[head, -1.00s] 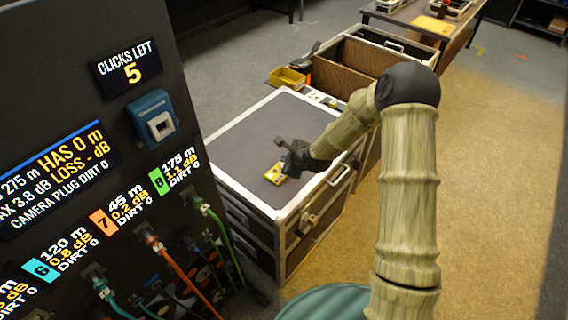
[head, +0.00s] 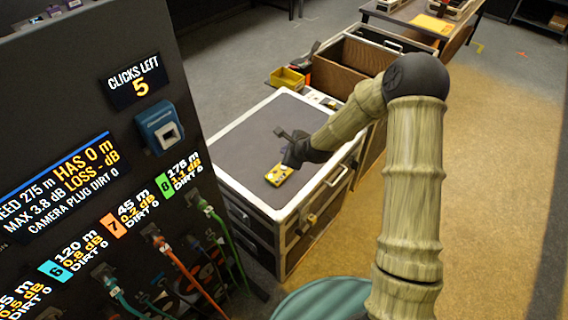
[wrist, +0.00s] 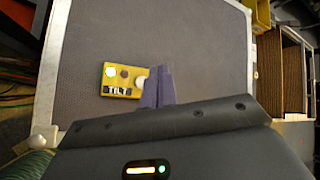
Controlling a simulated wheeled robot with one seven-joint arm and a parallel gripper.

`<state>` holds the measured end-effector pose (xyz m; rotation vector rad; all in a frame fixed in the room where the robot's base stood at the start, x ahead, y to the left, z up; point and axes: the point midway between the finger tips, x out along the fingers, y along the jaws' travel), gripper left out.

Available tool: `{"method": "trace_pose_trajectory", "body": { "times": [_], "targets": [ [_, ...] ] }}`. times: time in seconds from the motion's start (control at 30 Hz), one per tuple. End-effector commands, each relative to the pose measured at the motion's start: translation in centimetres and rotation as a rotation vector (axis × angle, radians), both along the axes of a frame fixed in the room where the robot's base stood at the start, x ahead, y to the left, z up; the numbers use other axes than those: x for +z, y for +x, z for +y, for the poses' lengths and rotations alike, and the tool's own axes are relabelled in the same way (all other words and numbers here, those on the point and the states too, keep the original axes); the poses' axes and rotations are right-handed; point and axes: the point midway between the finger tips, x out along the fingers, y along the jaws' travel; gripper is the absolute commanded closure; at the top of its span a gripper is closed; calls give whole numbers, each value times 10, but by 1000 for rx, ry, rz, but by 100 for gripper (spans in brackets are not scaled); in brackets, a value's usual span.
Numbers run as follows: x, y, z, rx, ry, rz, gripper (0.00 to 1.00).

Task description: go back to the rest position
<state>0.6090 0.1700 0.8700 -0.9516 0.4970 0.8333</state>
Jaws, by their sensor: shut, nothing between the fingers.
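My arm bends over at the right in the head view, with my gripper (head: 283,140) above the dark top of a flight case (head: 262,125). In the wrist view my gripper (wrist: 160,80) is shut and empty, its two purple fingers together. A small yellow box (head: 279,174) lies on the case top just below my gripper. In the wrist view the yellow box (wrist: 121,80) shows a "TILT" label and several round knobs, and sits just left of my fingertips. I cannot tell whether the fingers touch it.
A dark panel (head: 60,120) with labelled cable ports and a "CLICKS LEFT 5" display stands at the left. Behind the case are an open brown-lined case (head: 345,70), a yellow bin (head: 288,78) and a table (head: 405,22). Floor at the right (head: 500,170) is clear.

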Motion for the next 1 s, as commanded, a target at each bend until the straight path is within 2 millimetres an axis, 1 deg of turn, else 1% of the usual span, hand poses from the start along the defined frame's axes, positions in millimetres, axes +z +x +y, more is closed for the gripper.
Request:
{"method": "trace_pose_trajectory", "body": {
  "times": [0.77, 0.87, 0.97, 1.0],
  "targets": [
    [0, 0, 0, 1, -2, 0, 100],
    [5, -3, -3, 28, -34, -8, 100],
    [17, -12, -12, 103, -123, -24, 100],
    [23, -18, -17, 148, -176, -32, 100]
  ]
}}
